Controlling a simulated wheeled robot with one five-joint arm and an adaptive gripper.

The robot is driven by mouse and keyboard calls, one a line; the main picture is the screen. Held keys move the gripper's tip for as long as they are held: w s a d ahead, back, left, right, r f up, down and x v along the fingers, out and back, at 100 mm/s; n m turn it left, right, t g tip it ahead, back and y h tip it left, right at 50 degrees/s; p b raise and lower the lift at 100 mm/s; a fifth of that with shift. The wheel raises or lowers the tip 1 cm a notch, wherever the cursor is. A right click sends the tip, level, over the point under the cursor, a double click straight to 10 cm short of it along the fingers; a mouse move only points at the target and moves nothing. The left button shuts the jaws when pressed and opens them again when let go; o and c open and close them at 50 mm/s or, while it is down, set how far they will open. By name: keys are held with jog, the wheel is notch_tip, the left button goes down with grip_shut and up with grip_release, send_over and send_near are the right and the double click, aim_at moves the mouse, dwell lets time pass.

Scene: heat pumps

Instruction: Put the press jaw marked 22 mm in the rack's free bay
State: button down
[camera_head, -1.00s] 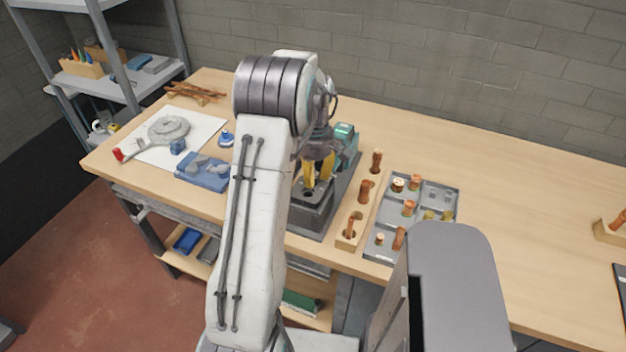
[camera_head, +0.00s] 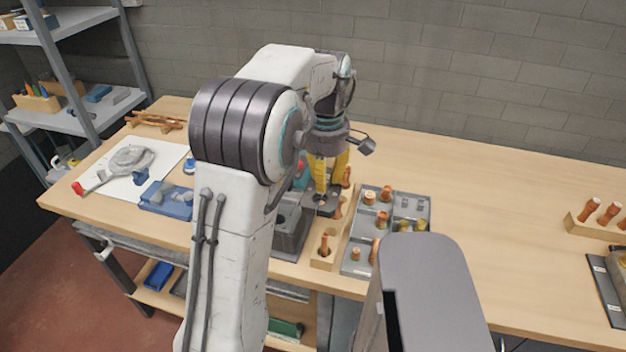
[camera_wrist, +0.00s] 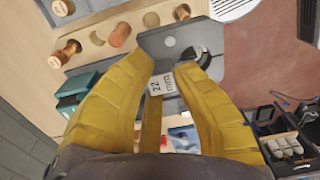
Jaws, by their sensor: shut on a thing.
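My gripper (camera_head: 326,187) is shut on a dark grey press jaw (camera_head: 322,203), holding it above the bench. In the wrist view, the yellow fingers of my gripper (camera_wrist: 165,75) close around the press jaw (camera_wrist: 172,44), whose white label reads 22 mm. In the head view, the jaw hangs above the area between a dark grey block (camera_head: 289,240) and a wooden block with holes. A dark panel with white labels (camera_head: 604,290) at the right edge may be the rack. It is cut off, and its bays cannot be made out.
The wooden block (camera_head: 322,262) holds copper fittings. A grey compartment tray (camera_head: 352,266) with several fittings stands right of it. Another wooden holder (camera_head: 585,231) with copper pieces is at far right. The bench between is clear.

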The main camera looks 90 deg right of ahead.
jog(key=shift+s+a+r, duration=0.2)
jog(key=shift+s+r, duration=0.05)
jog(key=shift+s, duration=0.05)
